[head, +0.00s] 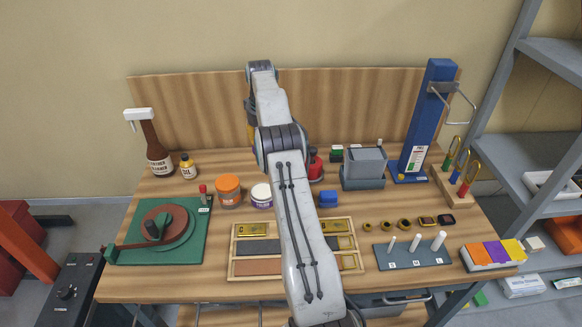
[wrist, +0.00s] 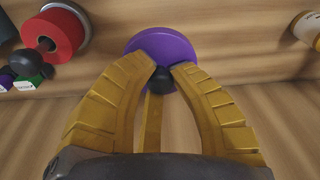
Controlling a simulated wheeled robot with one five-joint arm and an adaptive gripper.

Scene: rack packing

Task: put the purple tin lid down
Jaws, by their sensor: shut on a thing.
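The purple tin lid (wrist: 160,40) is a round disc at the top middle of the wrist view. In the head view my arm hides the lid and most of the gripper. A white tin with a purple label (head: 262,197) stands on the bench left of my arm, beside the orange-lidded jar (head: 228,188).
A red round thing (wrist: 53,33) is at the wrist view's upper left. A wooden tray (head: 241,268) lies under my arm in the head view. A green board (head: 190,247) lies left; a peg block (head: 405,262) and grey bin (head: 364,163) stand right.

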